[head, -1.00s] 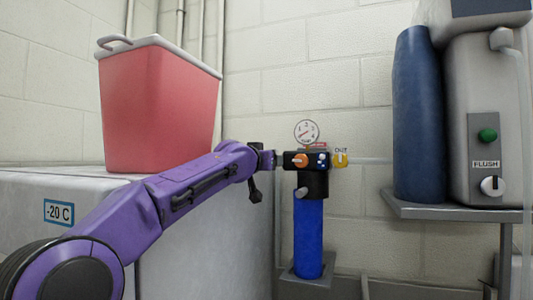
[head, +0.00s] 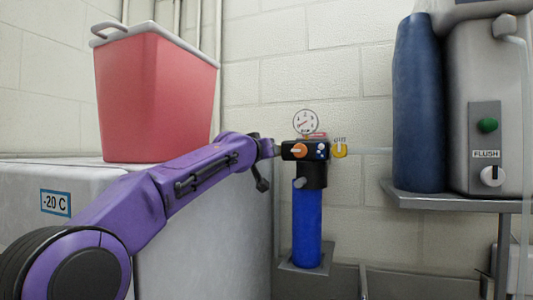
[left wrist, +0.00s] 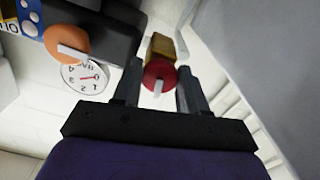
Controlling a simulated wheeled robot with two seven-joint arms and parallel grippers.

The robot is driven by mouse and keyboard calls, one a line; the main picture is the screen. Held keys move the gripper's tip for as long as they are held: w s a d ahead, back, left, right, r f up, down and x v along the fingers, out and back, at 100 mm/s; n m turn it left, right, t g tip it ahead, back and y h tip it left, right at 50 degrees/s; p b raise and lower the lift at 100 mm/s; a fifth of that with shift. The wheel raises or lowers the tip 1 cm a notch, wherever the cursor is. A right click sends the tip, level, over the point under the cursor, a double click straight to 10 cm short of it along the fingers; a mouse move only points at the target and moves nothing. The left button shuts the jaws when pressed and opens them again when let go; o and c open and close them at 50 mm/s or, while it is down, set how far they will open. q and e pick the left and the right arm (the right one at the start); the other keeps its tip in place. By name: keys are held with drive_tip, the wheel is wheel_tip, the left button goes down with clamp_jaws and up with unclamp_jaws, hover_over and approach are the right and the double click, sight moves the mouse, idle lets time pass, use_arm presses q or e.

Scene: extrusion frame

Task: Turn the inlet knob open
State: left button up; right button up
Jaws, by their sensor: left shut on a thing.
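The red inlet knob (left wrist: 153,72), with a white pointer mark, sits on a brass valve body (left wrist: 165,45) at the left end of the dark filter head (head: 290,157). In the left wrist view it lies between the two fingers of my left gripper (left wrist: 159,76), which is shut on it. In the head view my left gripper (head: 276,151) reaches the left end of the filter head and hides the knob. The white pointer is near upright in the wrist picture. My right gripper is in neither view.
An orange knob (head: 299,150) and a yellow outlet knob (head: 341,150) sit right of my gripper. A round gauge (head: 306,122) stands above. A blue canister (head: 307,225) hangs below. A red cooler (head: 155,95) stands on the freezer (head: 90,174) behind my arm.

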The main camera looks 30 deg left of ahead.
use_arm(q)
drive_tip(key=shift+n, duration=7.7)
drive_tip(key=o, duration=1)
drive_tip(key=shift+o, duration=0.2)
drive_tip(key=shift+s, duration=0.2)
